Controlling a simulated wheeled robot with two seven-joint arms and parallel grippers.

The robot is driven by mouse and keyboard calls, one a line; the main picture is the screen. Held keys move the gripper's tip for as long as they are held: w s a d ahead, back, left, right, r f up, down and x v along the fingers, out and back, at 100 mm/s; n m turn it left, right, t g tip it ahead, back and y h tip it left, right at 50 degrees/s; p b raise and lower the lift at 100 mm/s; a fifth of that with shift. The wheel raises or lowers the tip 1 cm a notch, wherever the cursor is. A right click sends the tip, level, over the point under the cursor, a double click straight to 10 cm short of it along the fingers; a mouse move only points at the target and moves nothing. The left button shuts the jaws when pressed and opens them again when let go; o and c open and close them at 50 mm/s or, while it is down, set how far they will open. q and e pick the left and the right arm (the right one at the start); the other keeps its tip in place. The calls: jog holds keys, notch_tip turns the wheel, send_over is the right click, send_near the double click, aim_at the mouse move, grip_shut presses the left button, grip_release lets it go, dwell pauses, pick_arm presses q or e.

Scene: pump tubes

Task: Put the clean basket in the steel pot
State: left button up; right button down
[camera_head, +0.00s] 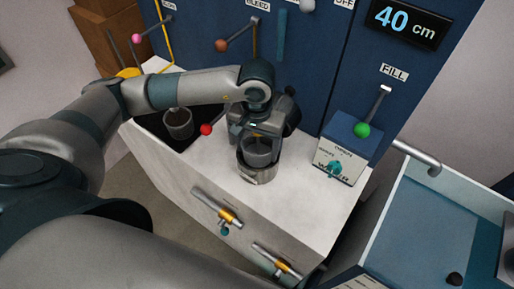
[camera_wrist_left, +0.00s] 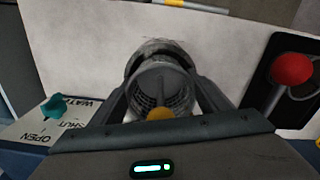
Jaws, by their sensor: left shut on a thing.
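The steel pot (camera_head: 256,175) stands on the white counter, and its rim shows in the wrist view (camera_wrist_left: 158,46). A grey mesh basket (camera_head: 258,155) is at the pot's mouth, its lower part inside or behind the pot's rim; how deep it sits I cannot tell. The basket shows in the wrist view (camera_wrist_left: 160,84) between my fingers, with a yellow knob in front. My left gripper (camera_head: 260,138) is shut on the basket from above. A second basket (camera_head: 178,124), with dark content, stands in the dark recess at left. My right gripper is out of view.
A red-knobbed lever (camera_head: 207,129) stands close left of the pot. A blue valve box (camera_head: 345,150) with a green-knobbed lever is at right. The blue panel (camera_head: 330,60) rises behind. Bare counter (camera_head: 300,205) lies right of the pot.

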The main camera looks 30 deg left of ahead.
pick_arm(q)
jog(key=shift+s+d+f, duration=0.15)
jog(key=shift+s+f, duration=0.2)
jog(key=shift+f, duration=0.25)
jog(key=o, duration=1.2)
jog(key=shift+c, duration=0.2)
jog(key=shift+d, duration=0.15)
jog(key=shift+a, duration=0.2)
jog(key=shift+w+a+r+p, duration=0.1)
jog(key=shift+w+r+p, duration=0.1)
jog(key=shift+r+p, duration=0.7)
jog(key=shift+w+a+f, duration=0.1)
jog(key=shift+f, duration=0.15)
notch_tip(320, 180, up, 11)
jog(key=b, duration=0.4)
jog(key=shift+w+f, duration=0.1)
jog(key=shift+f, duration=0.05)
jog(key=shift+r, duration=0.8)
